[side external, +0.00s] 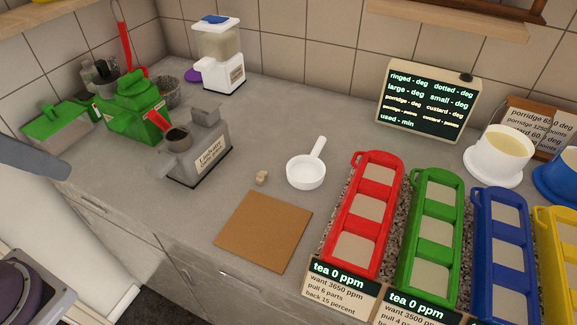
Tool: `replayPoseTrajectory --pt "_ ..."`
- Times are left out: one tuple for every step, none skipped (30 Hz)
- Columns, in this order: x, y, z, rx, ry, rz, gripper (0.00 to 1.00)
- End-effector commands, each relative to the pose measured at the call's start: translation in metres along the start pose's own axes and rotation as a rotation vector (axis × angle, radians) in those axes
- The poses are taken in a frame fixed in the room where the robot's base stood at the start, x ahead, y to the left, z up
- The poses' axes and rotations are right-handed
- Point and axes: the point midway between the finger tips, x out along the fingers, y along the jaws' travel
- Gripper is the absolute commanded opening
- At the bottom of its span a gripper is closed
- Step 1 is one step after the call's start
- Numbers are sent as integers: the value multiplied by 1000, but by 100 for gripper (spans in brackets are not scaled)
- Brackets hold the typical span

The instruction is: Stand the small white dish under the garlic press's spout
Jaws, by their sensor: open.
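The small white dish (306,174) is round and shallow, with a straight handle pointing up and to the right. It stands upright on the grey worktop, right of the middle of the side view. No device is clearly labelled as the garlic press. A grey machine (205,150) with a round cup on its front and a partly readable label stands left of the dish, clearly apart from it. Behind it is a green machine (137,105) with red parts. I cannot make out a spout on either. My gripper is not in view.
A small beige lump (262,177) lies between the grey machine and the dish. A brown board (263,231) lies in front. Red (361,213), green and blue compartment trays stand right. A white hopper machine (218,55) stands behind. Worktop behind the dish is clear.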

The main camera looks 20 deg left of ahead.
Motion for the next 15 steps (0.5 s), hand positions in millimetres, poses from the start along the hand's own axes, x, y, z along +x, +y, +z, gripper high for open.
replayPoseTrajectory --pt "0 5 -15 -16 -19 35 45" --pt "0 8 -29 -34 -34 63 45" --pt "3 14 -52 -62 -59 104 45" --pt "7 19 -72 -88 -79 133 45" --pt "14 25 -92 -114 -100 158 45" --pt "26 32 -120 -151 -125 182 45" --pt "37 37 -140 -174 -143 194 45" --pt "51 43 -158 -196 -159 198 45" --pt "73 52 -183 -221 -176 195 45" --pt "91 60 -199 -235 -186 187 45" --pt "111 68 -215 -245 -193 174 45" --pt "138 81 -233 -247 -195 151 45" --pt "160 92 -244 -242 -194 131 45" --pt "181 104 -254 -232 -189 110 45" --pt "208 121 -263 -209 -179 81 45"
